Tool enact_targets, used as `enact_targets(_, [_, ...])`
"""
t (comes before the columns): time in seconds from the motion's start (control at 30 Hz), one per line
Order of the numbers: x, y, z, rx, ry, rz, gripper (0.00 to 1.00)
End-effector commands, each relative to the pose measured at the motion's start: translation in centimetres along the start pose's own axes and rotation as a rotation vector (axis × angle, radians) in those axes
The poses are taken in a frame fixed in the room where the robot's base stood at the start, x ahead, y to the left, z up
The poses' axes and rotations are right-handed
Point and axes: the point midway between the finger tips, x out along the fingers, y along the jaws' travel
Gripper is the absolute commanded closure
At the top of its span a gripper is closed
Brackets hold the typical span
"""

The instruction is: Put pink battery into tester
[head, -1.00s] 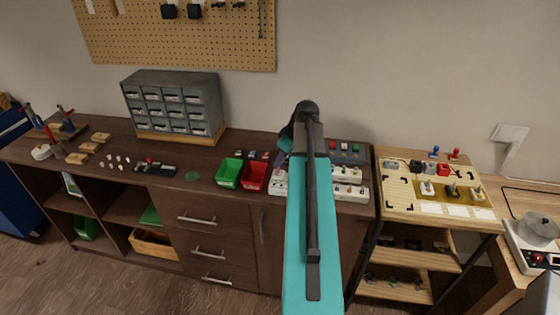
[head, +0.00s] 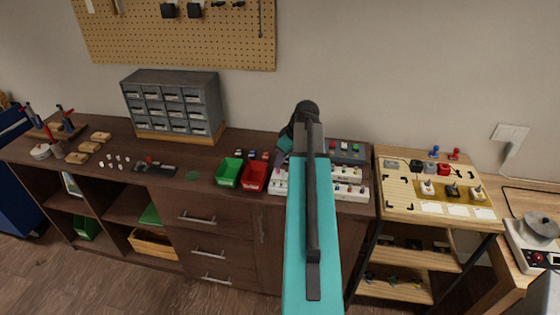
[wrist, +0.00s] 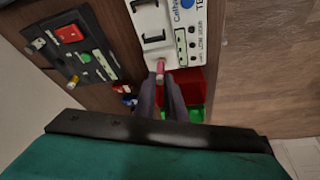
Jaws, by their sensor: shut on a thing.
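My gripper (wrist: 163,84) is shut on the pink battery (wrist: 160,68), which sticks out past the fingertips in the wrist view. The white tester (wrist: 155,26), with printed lettering, black brackets and round holes, lies just beyond the battery. The battery's far end is at or over the tester's near edge; I cannot tell whether they touch. In the head view my gripper (head: 283,153) is above the tester's left end (head: 278,184), and my arm hides the tester's middle. The battery is not clear in that view.
A red bin (head: 254,176) and a green bin (head: 229,172) stand left of the tester. Small batteries (wrist: 126,95) lie beside the gripper. A dark panel with coloured buttons (wrist: 82,56) lies behind the tester. The dark bench top further left has free room.

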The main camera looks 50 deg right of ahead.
Motion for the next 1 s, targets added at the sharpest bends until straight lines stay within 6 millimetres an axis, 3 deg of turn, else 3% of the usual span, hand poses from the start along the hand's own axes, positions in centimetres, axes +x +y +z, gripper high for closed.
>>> enact_targets(1.0, [1.6, 0.0, 0.6, -0.001, 0.000, 0.000, 1.00])
